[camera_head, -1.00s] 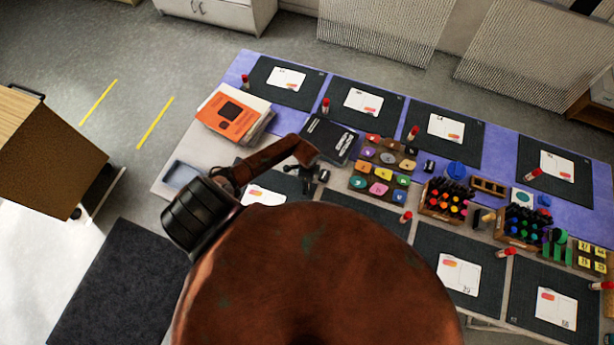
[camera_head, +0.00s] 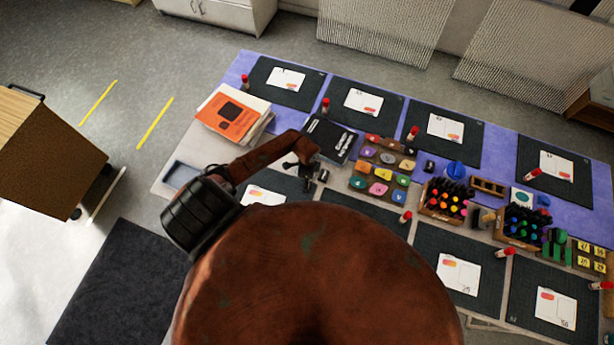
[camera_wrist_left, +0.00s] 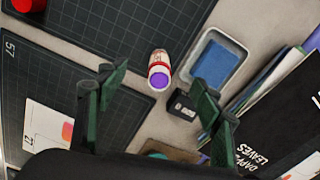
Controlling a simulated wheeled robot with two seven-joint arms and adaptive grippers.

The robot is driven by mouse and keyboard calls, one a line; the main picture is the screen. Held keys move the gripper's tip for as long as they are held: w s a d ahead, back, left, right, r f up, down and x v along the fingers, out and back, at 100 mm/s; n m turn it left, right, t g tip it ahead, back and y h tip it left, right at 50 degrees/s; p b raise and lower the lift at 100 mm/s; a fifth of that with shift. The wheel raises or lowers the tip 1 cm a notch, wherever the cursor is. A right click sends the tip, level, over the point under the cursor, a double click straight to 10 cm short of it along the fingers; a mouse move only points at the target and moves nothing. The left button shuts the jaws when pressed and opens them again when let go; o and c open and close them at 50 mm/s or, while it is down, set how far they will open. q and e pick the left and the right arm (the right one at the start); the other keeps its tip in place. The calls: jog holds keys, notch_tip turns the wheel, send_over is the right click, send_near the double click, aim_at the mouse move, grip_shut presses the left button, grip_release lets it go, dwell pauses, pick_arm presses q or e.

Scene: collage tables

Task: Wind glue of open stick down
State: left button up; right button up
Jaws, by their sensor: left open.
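In the left wrist view an open glue stick (camera_wrist_left: 159,70) with a white and red body shows its purple glue end towards the camera. My left gripper (camera_wrist_left: 158,92) is open, with its dark green fingers on either side of the line to the stick and nothing between them. The stick appears a little beyond the fingertips, apart from them. In the head view my left gripper (camera_head: 308,172) is over the near left part of the table, and my arm hides much of that area. I cannot pick out the open stick there. My right gripper is not in view.
A blue pad in a pale tray (camera_wrist_left: 215,60), a small black block (camera_wrist_left: 182,106) and a black book (camera_wrist_left: 275,125) lie near the stick. Dark mats with cards and several red-capped sticks cover the table. A marker rack (camera_head: 446,200) stands right of my gripper.

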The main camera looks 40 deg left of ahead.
pick_arm(q)
jog(key=shift+r, duration=2.4)
